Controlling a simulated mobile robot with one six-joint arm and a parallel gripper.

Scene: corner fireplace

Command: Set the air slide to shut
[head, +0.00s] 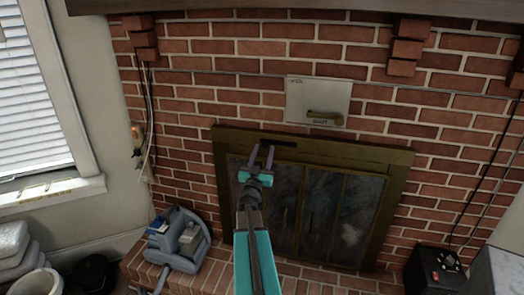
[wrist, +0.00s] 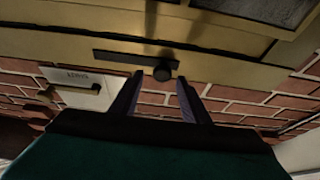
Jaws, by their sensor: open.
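The air slide shows as a dark slot (head: 286,143) in the top rail of the brass fireplace frame. In the wrist view the slot (wrist: 120,56) has a round black knob (wrist: 162,72) near its right end. My gripper (head: 263,150) is open in front of the rail, at the slot's left end in the head view, and hides the knob there. In the wrist view the knob appears between the fingertips of my gripper (wrist: 160,78). I cannot tell whether they touch it. No open or shut marks are readable at the slot.
A pale plate (head: 301,98) with a brass lever (head: 324,117) and small lettering is on the brick wall above the frame. Dark glass doors (head: 315,212) are below. A blue-grey appliance (head: 181,240) stands on the hearth at left, and a black box (head: 433,270) at right.

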